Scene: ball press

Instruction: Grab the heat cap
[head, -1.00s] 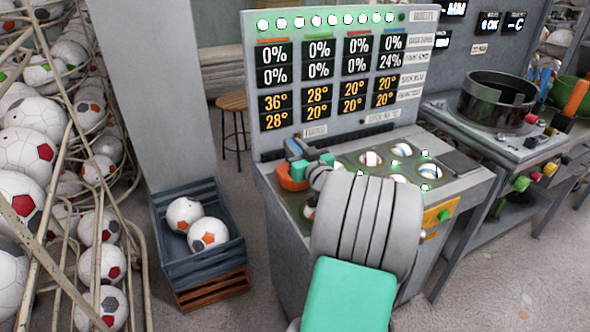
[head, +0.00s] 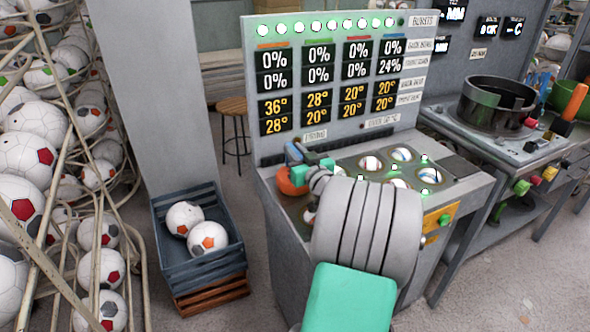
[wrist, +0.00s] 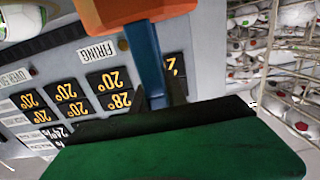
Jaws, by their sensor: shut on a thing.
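The heat cap (head: 288,183) is orange with a blue handle, and it sits at the left rear of the console top. In the wrist view its orange part (wrist: 128,10) is at the top edge, with the blue handle (wrist: 150,65) running down from it. My gripper (wrist: 158,98) is shut on the blue handle, with a dark finger on each side of it. In the head view my gripper (head: 312,172) is small, and my arm partly hides it. I cannot tell whether the cap touches the console top.
The console (head: 275,235) has several round sockets with balls and an upright display panel (head: 340,35) behind. A blue crate (head: 200,265) with two balls stands to the left. Ball racks (head: 120,190) fill the far left. A bench with a black ring (head: 495,103) stands at right.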

